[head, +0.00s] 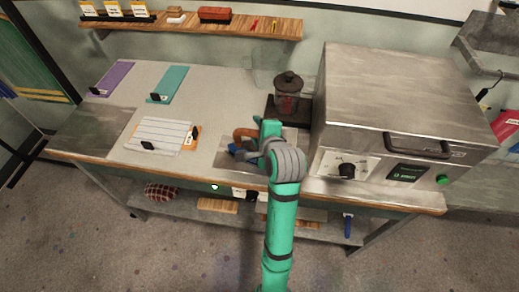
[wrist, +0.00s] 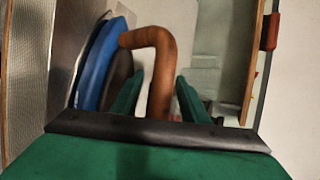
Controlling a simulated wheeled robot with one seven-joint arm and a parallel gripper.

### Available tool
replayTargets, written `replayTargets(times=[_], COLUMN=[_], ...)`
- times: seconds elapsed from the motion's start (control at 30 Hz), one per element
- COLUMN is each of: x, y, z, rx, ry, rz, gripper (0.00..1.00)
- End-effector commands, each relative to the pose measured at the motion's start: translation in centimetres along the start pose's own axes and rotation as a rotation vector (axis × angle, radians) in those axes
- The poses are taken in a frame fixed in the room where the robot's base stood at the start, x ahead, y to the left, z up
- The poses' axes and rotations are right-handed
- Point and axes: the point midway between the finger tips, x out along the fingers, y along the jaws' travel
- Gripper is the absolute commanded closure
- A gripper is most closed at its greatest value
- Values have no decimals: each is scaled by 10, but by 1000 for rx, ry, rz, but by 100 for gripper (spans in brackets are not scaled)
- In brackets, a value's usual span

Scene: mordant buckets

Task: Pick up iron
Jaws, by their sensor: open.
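The iron shows in the head view as a brown curved handle (head: 243,132) and a bit of blue body (head: 234,149), behind my arm on the bench. In the wrist view its blue body (wrist: 102,62) is at the left, and its brown handle (wrist: 160,45) bends down between the two green fingers. My gripper (wrist: 156,92) is open, with one finger on each side of the handle. I cannot tell whether either finger touches it. In the head view my wrist hides the fingers and part of the iron.
A large metal oven-like box (head: 395,105) stands close to the right. A dark-lidded jar (head: 288,92) stands behind my wrist. A lined sheet (head: 155,135) and purple (head: 111,79) and teal (head: 168,84) strips lie left on the bench. A wooden shelf (head: 270,27) hangs behind.

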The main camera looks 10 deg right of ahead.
Motion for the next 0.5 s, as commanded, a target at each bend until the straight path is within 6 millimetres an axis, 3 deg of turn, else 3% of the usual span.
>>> replayTargets(times=[0.03,0.2,0.5], x=[0,0,0], y=[0,0,0], z=[0,0,2], rx=[0,0,-1], ry=[0,-1,-3], rz=[0,0,1], gripper=[59,100,100])
